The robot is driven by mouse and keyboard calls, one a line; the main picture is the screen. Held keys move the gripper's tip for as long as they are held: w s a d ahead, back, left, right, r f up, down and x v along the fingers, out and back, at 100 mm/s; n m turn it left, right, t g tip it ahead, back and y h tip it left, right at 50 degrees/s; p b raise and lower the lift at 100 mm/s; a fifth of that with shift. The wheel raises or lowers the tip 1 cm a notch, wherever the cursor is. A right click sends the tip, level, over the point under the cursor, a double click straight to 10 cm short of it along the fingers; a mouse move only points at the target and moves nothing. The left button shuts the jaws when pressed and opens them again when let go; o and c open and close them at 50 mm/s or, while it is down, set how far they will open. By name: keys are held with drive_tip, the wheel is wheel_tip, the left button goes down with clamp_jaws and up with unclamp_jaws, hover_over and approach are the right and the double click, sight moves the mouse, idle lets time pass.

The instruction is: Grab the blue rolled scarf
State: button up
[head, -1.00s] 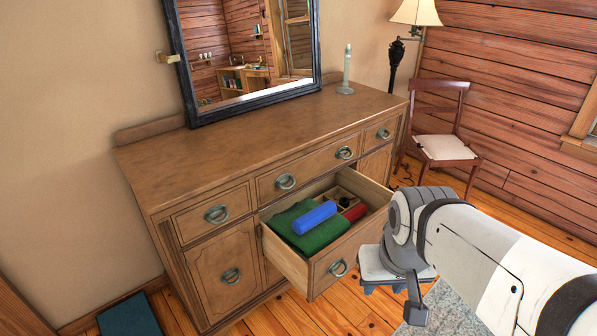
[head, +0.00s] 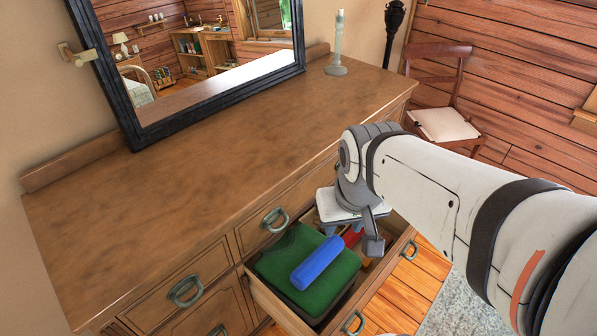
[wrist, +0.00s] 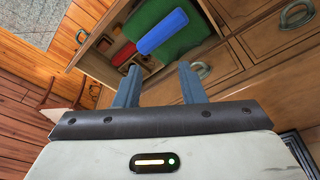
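The blue rolled scarf (head: 317,262) lies on a folded green cloth (head: 335,287) inside the open dresser drawer (head: 281,308). The scarf also shows in the wrist view (wrist: 163,32), beyond my fingertips, with the green cloth beside it. My gripper (head: 374,240) is above the right part of the drawer, to the right of the scarf. In the wrist view my gripper (wrist: 158,80) has its two fingers spread apart with nothing between them. In the head view my wrist and fingers hide part of the drawer's right side.
A red roll (head: 353,236) lies beside the scarf, partly hidden by my gripper. The drawer's divided section (wrist: 103,42) holds small items. The dresser top (head: 210,175) carries a framed mirror (head: 120,85) and a candlestick (head: 338,50). A chair (head: 443,122) stands to the right.

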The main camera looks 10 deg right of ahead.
drive_tip(key=shift+s, duration=0.1)
drive_tip(key=shift+o, duration=0.8)
drive_tip(key=shift+a, duration=0.1)
drive_tip(key=o, duration=0.8)
drive_tip(key=w+f+m+b, duration=0.2)
drive_tip(key=f+b, duration=0.1)
drive_tip(key=f, duration=0.2)
drive_tip(key=w+f+m+g+b, duration=0.1)
drive_tip(key=w+f+b, duration=0.2)
drive_tip(key=f, duration=0.2)
drive_tip(key=w+f+m+b, duration=0.2)
drive_tip(key=f+b, duration=0.1)
drive_tip(key=f, duration=0.2)
drive_tip(key=shift+w+m, duration=0.3)
drive_tip(key=shift+w, duration=0.1)
drive_tip(key=shift+c, duration=0.2)
drive_tip(key=m+g+b, duration=0.1)
drive_tip(key=m+b, duration=0.3)
drive_tip(key=b, duration=0.1)
hover_over(317, 258)
drive_tip(key=s, duration=0.1)
wheel_tip(317, 258, down, 12)
drive_tip(key=shift+r, duration=0.25)
drive_tip(key=shift+m+g, duration=0.3)
drive_tip(key=shift+m, duration=0.2)
drive_tip(key=f, duration=0.3)
drive_tip(key=f+b, duration=0.1)
drive_tip(key=f, duration=0.2)
drive_tip(key=w+f+b, duration=0.1)
drive_tip(key=f, duration=0.2)
